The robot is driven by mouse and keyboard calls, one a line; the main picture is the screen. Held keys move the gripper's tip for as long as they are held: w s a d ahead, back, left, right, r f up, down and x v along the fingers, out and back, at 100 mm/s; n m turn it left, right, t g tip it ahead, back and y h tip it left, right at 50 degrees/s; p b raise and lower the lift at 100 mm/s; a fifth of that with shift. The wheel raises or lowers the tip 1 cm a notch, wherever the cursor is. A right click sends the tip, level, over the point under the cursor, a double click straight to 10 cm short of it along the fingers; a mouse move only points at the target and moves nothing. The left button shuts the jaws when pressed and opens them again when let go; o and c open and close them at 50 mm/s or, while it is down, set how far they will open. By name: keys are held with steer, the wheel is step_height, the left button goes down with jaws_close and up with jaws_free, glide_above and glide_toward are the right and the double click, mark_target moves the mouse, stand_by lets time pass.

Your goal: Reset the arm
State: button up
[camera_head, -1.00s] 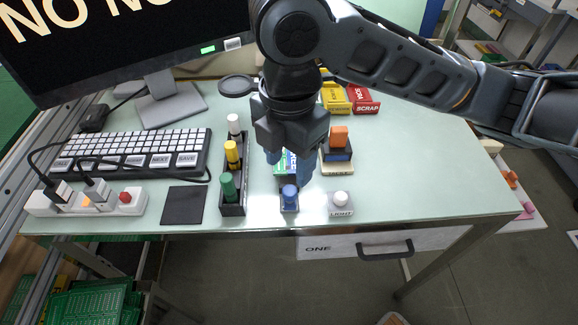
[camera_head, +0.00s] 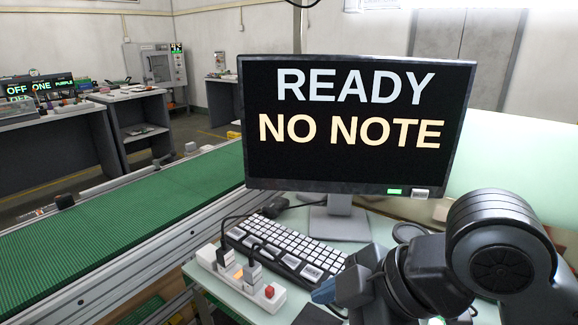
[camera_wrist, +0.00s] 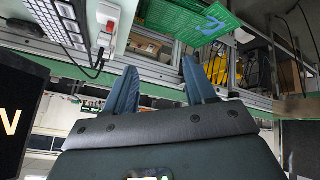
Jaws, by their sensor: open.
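My gripper (camera_wrist: 159,64) is open in the wrist view, with two blue fingers apart and nothing between them. In the head view my gripper (camera_head: 328,292) is at the bottom, right of the power strip, with a blue finger pointing left. My dark arm fills the lower right corner and hides part of the table there. The wrist view looks past the table edge, with the power strip (camera_wrist: 108,24) and keyboard (camera_wrist: 62,22) at upper left.
The monitor (camera_head: 355,165) reads READY and NO NOTE. The keyboard (camera_head: 285,250) and power strip (camera_head: 240,280) with cables lie before it. A green conveyor (camera_head: 120,225) runs along the left. A green board (camera_wrist: 190,16) shows at the top of the wrist view.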

steer(key=w+a+r+m+t+y, duration=0.2)
steer(key=a+r+m+t+y, duration=0.3)
steer(key=a, duration=0.3)
steer(key=s+d+f+m+t+h, duration=0.7)
steer(key=s+d+f+m+h, duration=0.2)
steer(key=s+d+f+m, duration=0.5)
steer(key=s+d+h, duration=0.1)
steer(key=s+d, duration=0.4)
steer(key=s, duration=0.4)
steer(key=s+d+r+n+h, duration=0.1)
steer(key=s+d, duration=0.4)
steer(key=s, duration=0.3)
steer(key=shift+s+r+h, duration=0.2)
steer(key=shift+s+h, duration=0.15)
steer(key=shift+h, duration=0.05)
